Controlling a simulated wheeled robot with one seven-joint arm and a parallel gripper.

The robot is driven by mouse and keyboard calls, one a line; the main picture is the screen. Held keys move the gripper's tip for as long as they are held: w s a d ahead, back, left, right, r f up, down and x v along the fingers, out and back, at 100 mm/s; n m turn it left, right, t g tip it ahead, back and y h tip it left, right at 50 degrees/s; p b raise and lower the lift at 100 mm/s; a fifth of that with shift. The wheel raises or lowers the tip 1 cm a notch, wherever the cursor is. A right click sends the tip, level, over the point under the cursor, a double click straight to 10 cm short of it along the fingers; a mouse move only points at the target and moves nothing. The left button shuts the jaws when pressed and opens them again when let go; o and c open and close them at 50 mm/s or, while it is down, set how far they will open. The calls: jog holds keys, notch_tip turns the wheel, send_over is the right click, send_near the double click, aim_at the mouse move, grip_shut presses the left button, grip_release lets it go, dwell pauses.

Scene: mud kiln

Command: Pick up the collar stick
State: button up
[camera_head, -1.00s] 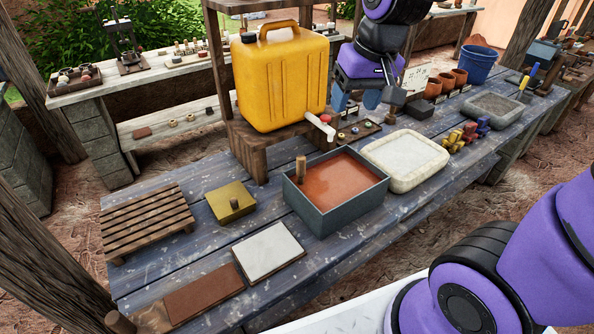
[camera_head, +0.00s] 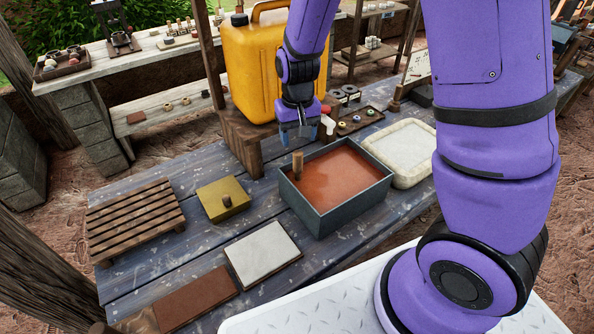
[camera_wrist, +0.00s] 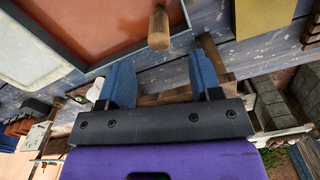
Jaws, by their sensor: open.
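A short wooden stick (camera_head: 298,163), which I take for the collar stick, stands up at the back left corner of a grey basin (camera_head: 322,219) of orange-red liquid. Its lower end is hidden. The wrist view shows the stick (camera_wrist: 158,27) at the top, beyond the fingertips and roughly in line with the gap between them. My gripper (camera_head: 297,137) is open and empty, with blue fingers pointing down above and behind the stick, apart from it. The wrist view shows both fingers of my gripper (camera_wrist: 162,75) spread wide.
A yellow jerrycan (camera_head: 257,70) on a wooden stand with a spigot (camera_head: 328,124) is close by my gripper. A pale shallow tray (camera_head: 404,155) is right of the basin. A brass-coloured block (camera_head: 222,199), white slab (camera_head: 263,252) and slatted rack (camera_head: 132,218) lie left.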

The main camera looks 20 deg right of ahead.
aim_at(298, 161)
jog(key=shift+w+d+f, duration=0.1)
jog(key=shift+f, duration=2.3)
jog(key=shift+w+f, duration=0.1)
jog(key=shift+f, duration=2.25)
jog(key=c, duration=1)
